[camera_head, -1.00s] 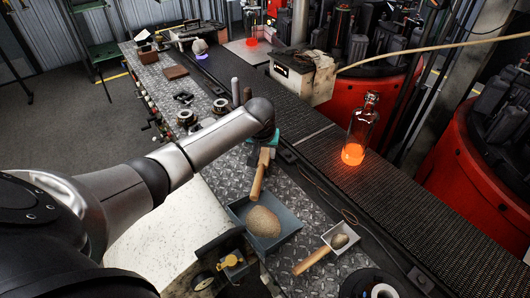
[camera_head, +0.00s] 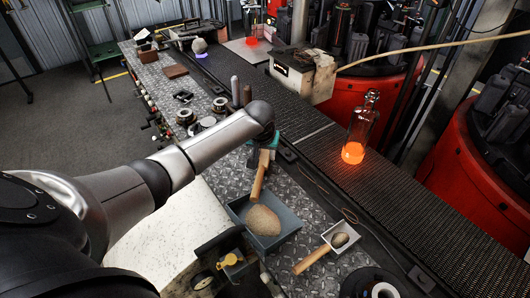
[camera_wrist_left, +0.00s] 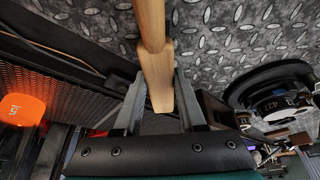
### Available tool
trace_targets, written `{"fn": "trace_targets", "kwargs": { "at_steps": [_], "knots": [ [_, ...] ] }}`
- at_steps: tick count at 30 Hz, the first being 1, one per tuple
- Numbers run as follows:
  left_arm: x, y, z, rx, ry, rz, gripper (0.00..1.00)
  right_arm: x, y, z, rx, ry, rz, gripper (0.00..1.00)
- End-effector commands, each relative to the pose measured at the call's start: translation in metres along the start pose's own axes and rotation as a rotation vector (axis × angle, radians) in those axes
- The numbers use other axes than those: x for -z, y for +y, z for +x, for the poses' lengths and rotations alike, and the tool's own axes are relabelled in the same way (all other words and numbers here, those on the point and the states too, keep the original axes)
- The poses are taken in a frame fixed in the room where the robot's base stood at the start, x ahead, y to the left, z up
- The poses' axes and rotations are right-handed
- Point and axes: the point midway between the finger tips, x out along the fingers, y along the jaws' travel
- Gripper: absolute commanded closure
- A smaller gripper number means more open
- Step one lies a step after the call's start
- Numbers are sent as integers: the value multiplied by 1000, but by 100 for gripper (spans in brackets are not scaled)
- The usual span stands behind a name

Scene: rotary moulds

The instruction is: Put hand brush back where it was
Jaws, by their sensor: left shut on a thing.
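The hand brush (camera_head: 260,175) has a pale wooden handle that hangs down from my left gripper (camera_head: 268,146) in the head view. My left gripper is mostly hidden behind its own wrist there. In the left wrist view, the wooden brush (camera_wrist_left: 158,75) runs between the two grey fingers of my left gripper (camera_wrist_left: 160,108), which is shut on it. The bristles cannot be made out. The brush is over the diamond-plate bench (camera_head: 232,178), beside the conveyor. My right gripper is not in view.
A grey tray (camera_head: 292,230) with a sandy mound lies just below the brush. A small scoop (camera_head: 318,256) with a wooden handle lies to its right. A clear bottle with a glowing orange base (camera_head: 357,145) stands on the dark conveyor (camera_head: 410,200). Upright cylinders (camera_head: 236,92) stand behind my wrist.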

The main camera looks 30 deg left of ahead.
Motion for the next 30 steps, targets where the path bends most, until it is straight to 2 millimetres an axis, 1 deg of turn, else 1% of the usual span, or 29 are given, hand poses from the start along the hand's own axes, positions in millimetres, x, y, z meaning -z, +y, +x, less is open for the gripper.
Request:
{"fn": "trace_targets", "kwargs": {
  "at_steps": [1,9,10,17,20,23,26,30],
  "knots": [
    [1,0,0,-1,2,0,57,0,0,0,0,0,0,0],
    [0,0,0,0,1,0,27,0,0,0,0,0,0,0],
    [0,0,0,0,1,0,25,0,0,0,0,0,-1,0],
    [-1,0,0,1,-2,1,25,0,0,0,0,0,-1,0],
    [0,0,-4,1,-1,1,25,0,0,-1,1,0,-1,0],
    [0,0,-12,0,0,1,25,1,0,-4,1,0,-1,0],
    [0,0,-27,0,1,3,25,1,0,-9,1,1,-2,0],
    [1,0,-51,0,2,2,25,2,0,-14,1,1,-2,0]
  ]
}}
